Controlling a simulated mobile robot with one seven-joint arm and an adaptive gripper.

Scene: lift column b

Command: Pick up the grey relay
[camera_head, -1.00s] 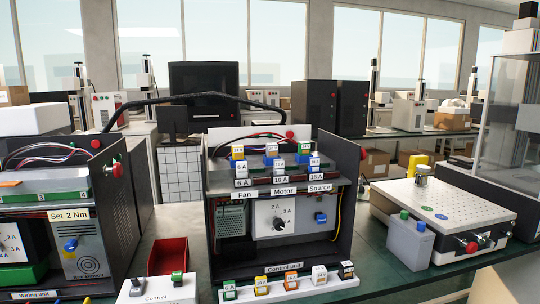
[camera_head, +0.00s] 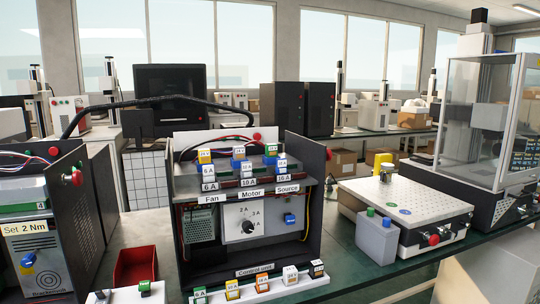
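I cannot tell for sure which thing is the grey relay. A light grey box (camera_head: 376,240) with a green and a blue cap on top stands upright on the dark green bench, right of the control unit. Several small blocks with coloured tops, such as a yellow-topped one (camera_head: 205,157), sit on the shelf of the control unit (camera_head: 312,190), above the labels Fan, Motor and Source. More small labelled blocks, such as an orange one (camera_head: 262,284), stand in a white strip (camera_head: 215,298) at the front. My gripper is not in view.
A white perforated platform (camera_head: 410,205) stands right of the grey box, with a clear-walled machine (camera_head: 485,120) behind. A red bin (camera_head: 136,266) lies left of the control unit, beside the wiring unit (camera_head: 92,190). Bare bench (camera_head: 350,280) shows front right.

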